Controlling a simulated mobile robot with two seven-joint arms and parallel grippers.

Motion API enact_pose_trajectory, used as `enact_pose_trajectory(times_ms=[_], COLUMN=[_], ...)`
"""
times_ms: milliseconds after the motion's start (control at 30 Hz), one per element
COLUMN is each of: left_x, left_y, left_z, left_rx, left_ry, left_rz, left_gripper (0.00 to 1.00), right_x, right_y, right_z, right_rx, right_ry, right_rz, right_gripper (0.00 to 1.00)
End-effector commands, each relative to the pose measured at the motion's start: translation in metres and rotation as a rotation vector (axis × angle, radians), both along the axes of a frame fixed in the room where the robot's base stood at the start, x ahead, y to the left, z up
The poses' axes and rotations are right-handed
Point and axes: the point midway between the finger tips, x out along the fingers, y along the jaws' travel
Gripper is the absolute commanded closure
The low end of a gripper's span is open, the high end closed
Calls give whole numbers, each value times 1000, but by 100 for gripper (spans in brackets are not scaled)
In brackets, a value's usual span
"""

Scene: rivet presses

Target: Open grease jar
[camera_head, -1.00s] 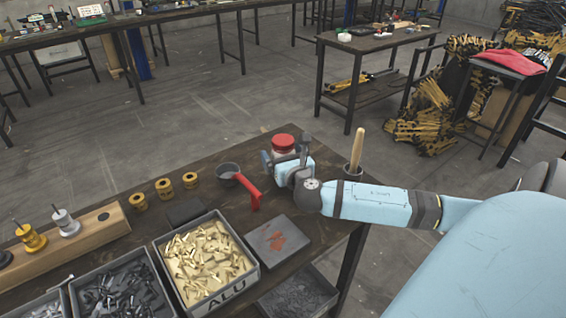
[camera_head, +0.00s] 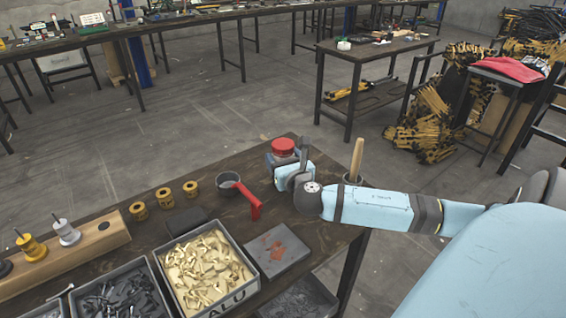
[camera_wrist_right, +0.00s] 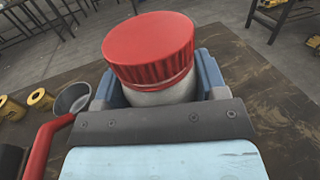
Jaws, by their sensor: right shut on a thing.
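The grease jar has a ribbed red lid (camera_head: 283,147) and a pale body (camera_wrist_right: 165,93). It stands at the far corner of the dark workbench. In the right wrist view the lid (camera_wrist_right: 150,45) sits on the jar, above my gripper fingers. My right gripper (camera_head: 283,161) is shut around the jar's body below the lid, with a blue finger on each side in the right wrist view (camera_wrist_right: 160,92). The lower part of the jar is hidden behind the gripper. My left gripper is not in view.
A grey cup with a red handle (camera_head: 249,199) lies left of my right gripper. A wooden-handled tool (camera_head: 357,158) stands in a dark cup close to my right wrist. Brass rings (camera_head: 164,198), a grey plate (camera_head: 275,250) and bins of parts (camera_head: 207,268) fill the bench's near side.

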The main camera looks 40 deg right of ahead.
Motion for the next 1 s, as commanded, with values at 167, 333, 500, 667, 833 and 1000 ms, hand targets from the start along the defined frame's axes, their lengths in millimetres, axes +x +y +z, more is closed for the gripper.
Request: enact_pose_trajectory(times_ms=[167, 333, 500, 667, 833, 1000], left_x=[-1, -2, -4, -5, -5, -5], left_y=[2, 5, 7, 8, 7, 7], left_z=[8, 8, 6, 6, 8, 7], left_rx=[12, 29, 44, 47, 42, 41], left_ry=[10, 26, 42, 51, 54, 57], left_rz=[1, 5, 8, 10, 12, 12], left_gripper=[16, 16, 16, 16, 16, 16], right_x=[1, 1, 1, 1, 1, 0], right_y=[0, 0, -1, -1, 0, 0], right_z=[45, 94, 136, 164, 180, 184], right_rx=[-2, -3, -4, -3, -2, 0], right_ry=[-7, -7, -7, -5, -5, -3], right_rz=[0, 1, 0, -1, 0, 0], right_gripper=[68, 68, 68, 68, 68, 68])
